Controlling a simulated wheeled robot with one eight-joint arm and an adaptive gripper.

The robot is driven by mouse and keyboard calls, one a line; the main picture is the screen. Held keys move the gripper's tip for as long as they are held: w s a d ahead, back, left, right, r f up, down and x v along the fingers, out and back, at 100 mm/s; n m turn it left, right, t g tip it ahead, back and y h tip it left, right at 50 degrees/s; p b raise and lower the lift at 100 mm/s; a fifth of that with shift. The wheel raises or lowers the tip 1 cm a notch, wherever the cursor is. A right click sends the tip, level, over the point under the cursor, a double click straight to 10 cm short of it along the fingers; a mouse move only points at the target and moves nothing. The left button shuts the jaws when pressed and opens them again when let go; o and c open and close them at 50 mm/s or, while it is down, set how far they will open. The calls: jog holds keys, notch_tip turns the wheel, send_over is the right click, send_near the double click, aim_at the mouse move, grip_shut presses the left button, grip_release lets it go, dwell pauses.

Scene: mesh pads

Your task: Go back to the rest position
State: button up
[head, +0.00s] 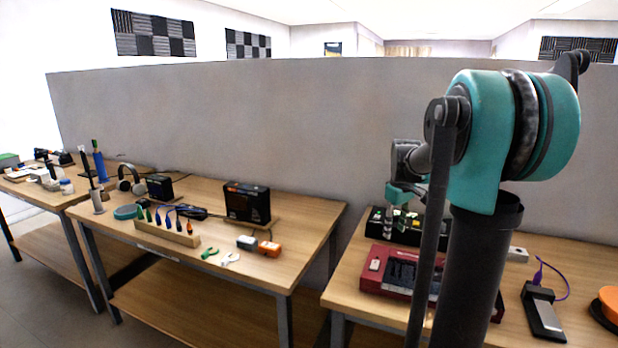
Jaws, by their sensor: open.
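My arm rises at the right of the head view, with a teal joint on a dark column. My gripper (396,222) hangs from it, pointing down, with its two fingers apart and nothing visible between them. It is over or in front of a black case (378,226) at the back of the right table. Whether the fingers touch the case cannot be told. A dark red device (374,278) lies on the table nearer to me, partly hidden by my arm.
The right table (575,258) also holds a black device with a purple cable (543,312) and an orange disc (609,302). The middle table (312,222) carries a black box (247,203), a wooden tool rack (166,233) and headphones (131,180). A grey partition (300,120) stands behind.

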jog(key=s+a+f+m, duration=0.1)
jog(key=s+f, duration=0.1)
jog(key=s, duration=0.1)
jog(key=s+a+f+t, duration=0.1)
jog(key=s+a+f, duration=0.1)
jog(key=s, duration=0.2)
jog(key=s+a+f+m, duration=0.1)
jog(key=s+f, duration=0.1)
jog(key=s, duration=0.1)
jog(key=shift+s+a+f+m, duration=0.1)
jog(key=shift+s+a+m, duration=0.1)
jog(key=shift+m, duration=0.1)
jog(key=s+a+f+m+t, duration=0.1)
jog(key=s+f+m, duration=0.1)
jog(key=s+f, duration=0.2)
jog(key=s+a+f+m+t, duration=0.1)
jog(key=s+f, duration=0.4)
jog(key=s, duration=0.5)
jog(key=shift+a+m, duration=0.4)
jog(key=shift+a, duration=0.2)
